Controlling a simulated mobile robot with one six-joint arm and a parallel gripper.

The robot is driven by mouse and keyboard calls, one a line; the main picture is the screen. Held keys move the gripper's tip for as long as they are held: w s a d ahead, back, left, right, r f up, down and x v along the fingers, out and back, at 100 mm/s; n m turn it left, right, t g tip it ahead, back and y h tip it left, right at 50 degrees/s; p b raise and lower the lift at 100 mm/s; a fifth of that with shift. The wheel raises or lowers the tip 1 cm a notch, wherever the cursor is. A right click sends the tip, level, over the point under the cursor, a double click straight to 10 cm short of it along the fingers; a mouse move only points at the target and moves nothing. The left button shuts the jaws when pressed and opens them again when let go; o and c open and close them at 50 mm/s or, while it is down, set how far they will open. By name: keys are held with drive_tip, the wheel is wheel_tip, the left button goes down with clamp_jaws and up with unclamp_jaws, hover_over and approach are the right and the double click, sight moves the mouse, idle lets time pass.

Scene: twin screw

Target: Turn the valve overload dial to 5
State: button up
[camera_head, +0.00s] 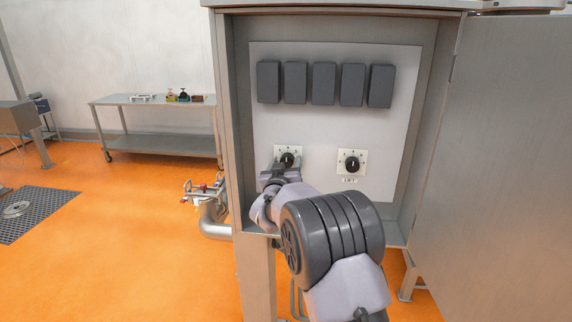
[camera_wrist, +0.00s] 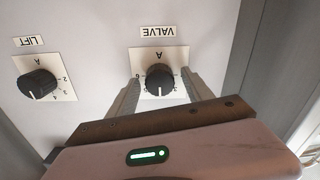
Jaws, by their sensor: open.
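The valve dial (camera_wrist: 160,79) is a round black knob on a cream plate under a VALVE label, which appears upside down in the wrist view. Its white mark points toward the bottom of that view; most of its scale numbers are too small or hidden to read. In the head view the valve dial (camera_head: 288,159) is the left of two dials, partly covered by my gripper (camera_head: 277,171). In the wrist view my gripper (camera_wrist: 162,76) is open, with one finger on each side of the knob. I cannot tell whether the fingers touch it.
The lift dial (camera_head: 352,163) sits to the right on the same panel (camera_head: 320,118). Several dark grey boxes (camera_head: 324,83) line the panel top. Cabinet walls flank the panel, and the open door (camera_head: 497,160) stands at right. A metal table (camera_head: 150,103) stands far left.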

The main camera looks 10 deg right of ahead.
clamp_jaws()
drive_tip(key=shift+f+m+b, duration=0.1)
drive_tip(key=shift+m+b, duration=0.2)
drive_tip(key=shift+b, duration=0.75)
drive_tip(key=m+b, duration=0.2)
drive_tip(key=b, duration=0.1)
drive_tip(key=shift+f+m, duration=0.15)
drive_tip(key=shift+m, duration=0.25)
drive_tip(key=m+b, duration=0.5)
drive_tip(key=shift+r, duration=0.2)
drive_tip(key=shift+r+m, duration=0.1)
drive_tip(key=shift+m, duration=0.2)
unclamp_jaws()
